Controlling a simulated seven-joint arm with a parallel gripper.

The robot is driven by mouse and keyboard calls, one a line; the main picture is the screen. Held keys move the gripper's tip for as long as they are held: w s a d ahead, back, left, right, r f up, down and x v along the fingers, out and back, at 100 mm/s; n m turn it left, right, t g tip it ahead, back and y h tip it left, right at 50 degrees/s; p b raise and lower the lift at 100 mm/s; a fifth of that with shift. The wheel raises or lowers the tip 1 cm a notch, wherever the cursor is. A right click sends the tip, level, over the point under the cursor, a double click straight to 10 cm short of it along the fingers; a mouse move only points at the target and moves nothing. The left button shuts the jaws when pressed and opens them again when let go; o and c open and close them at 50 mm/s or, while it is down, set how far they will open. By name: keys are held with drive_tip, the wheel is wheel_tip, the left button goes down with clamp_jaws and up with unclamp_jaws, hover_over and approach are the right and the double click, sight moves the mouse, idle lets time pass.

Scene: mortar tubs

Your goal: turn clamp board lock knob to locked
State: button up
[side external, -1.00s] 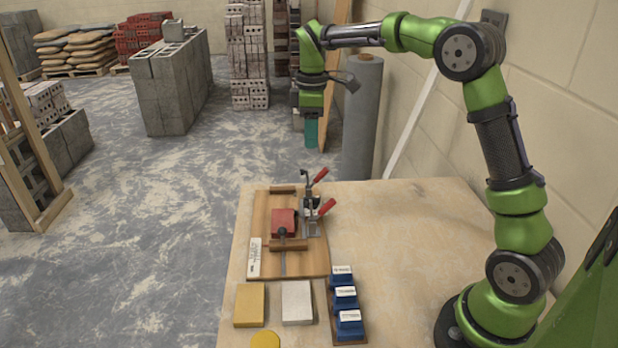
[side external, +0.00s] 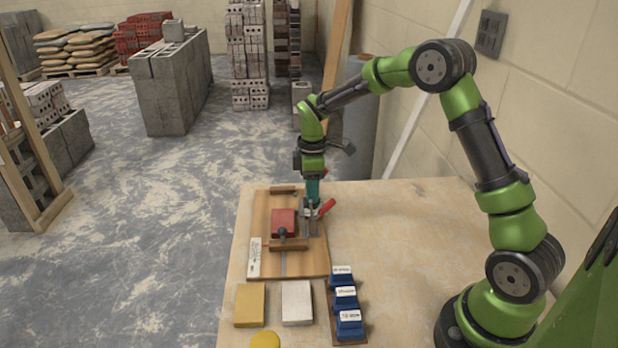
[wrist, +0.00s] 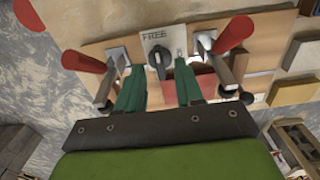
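The clamp board (side external: 262,215) is a wooden board on the table, with a red block (side external: 284,222) on it and red-handled toggle clamps at its right edge. The lock knob (wrist: 158,62) is black and sits on a white plate (wrist: 150,38) between two clamps in the wrist view. The plate reads FREE at its top; a second marking at its right is too small to read. My gripper (wrist: 158,70) is open, its green fingers on either side of the knob with gaps visible. In the side view my gripper (side external: 312,198) is low over the clamps and hides the knob.
Red clamp handles (wrist: 232,34) and (wrist: 84,62) stand close outside both fingers. In front of the board are a yellow block (side external: 249,305), a pale block (side external: 297,302) and several labelled blue blocks (side external: 345,299). The right of the table is bare.

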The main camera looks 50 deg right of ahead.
drive_tip(key=shift+f, duration=0.9)
drive_tip(key=shift+c, duration=0.3)
clamp_jaws()
